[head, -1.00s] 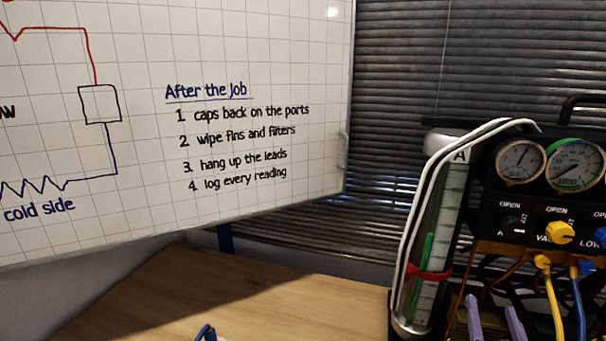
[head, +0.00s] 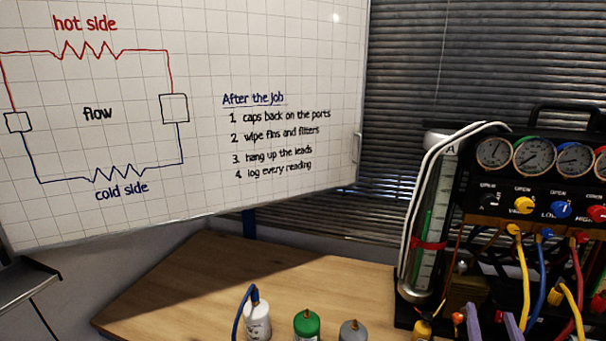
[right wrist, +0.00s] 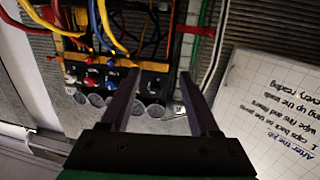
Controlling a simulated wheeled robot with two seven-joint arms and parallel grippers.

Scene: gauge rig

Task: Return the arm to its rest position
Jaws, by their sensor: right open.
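My right gripper (head: 492,325) shows at the bottom edge of the head view as two purple fingers, apart, in front of the gauge rig (head: 478,203). In the right wrist view my right gripper (right wrist: 158,88) is open with nothing between its fingers. The rig (right wrist: 152,65) appears upside down beyond them, with its dials and knobs near the left finger. My left gripper is in neither view.
A white bottle with a blue hose (head: 257,320), a green bottle (head: 307,324) and a grey bottle (head: 353,331) stand on the wooden table (head: 210,285). Yellow, blue and red hoses (head: 541,272) hang by the fingers. A whiteboard (head: 200,200) stands behind.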

